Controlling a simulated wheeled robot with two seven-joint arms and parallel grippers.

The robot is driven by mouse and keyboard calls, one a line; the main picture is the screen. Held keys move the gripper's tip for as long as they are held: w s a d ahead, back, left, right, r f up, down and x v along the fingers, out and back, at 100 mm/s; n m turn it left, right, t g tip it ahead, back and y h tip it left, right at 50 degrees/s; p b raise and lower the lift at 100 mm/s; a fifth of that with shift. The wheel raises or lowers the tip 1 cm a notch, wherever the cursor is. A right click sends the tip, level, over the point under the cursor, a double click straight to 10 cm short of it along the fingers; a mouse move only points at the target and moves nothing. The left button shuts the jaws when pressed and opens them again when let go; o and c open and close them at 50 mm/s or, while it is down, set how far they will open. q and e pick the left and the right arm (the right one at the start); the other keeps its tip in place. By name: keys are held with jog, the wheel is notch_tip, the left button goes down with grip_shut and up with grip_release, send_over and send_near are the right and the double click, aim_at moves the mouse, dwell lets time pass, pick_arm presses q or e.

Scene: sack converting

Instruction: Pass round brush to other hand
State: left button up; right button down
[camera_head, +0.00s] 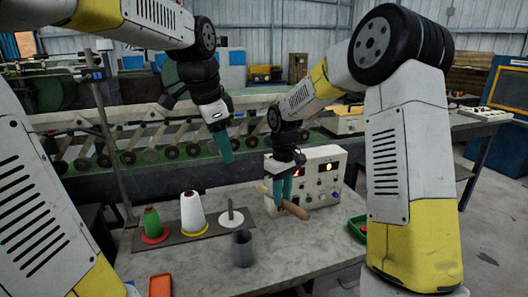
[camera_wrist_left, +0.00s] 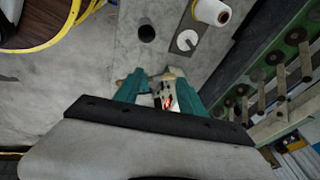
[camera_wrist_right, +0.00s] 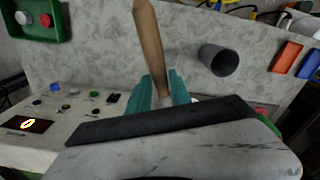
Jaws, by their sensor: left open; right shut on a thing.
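The round brush (camera_head: 296,209) has a tan wooden handle and is held above the table in front of the control box. My right gripper (camera_head: 284,192) is shut on it. In the right wrist view the handle (camera_wrist_right: 149,40) rises from between the teal fingers (camera_wrist_right: 160,92); its bristles cannot be made out. My left gripper (camera_head: 226,156) is open and empty, in the air to the left of the brush and higher, apart from it. In the left wrist view its teal fingers (camera_wrist_left: 160,84) stand apart.
A control box (camera_head: 322,172) stands behind the brush. A grey cup (camera_head: 242,248) is on the table, with a rack of thread cones (camera_head: 192,213) to the left. An orange bin (camera_head: 160,286) is at the front and a green tray (camera_head: 357,228) at the right. Bare tabletop lies between.

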pick_arm(q)
jog(key=w+d+f+m+g, duration=0.25)
jog(key=w+d+m, duration=0.25)
jog(key=w+m, duration=0.4)
jog(key=m+y, duration=0.1)
jog(key=m, duration=0.5)
send_over(263, 185)
notch_tip(263, 185, down, 6)
jog(key=shift+g, duration=0.35)
notch_tip(263, 185, down, 12)
jog(key=shift+w+f, duration=0.1)
jog(key=shift+f, duration=0.05)
jog(key=shift+d, duration=0.1)
grip_shut()
pick_arm(e)
jog(key=c, duration=1.1)
grip_release()
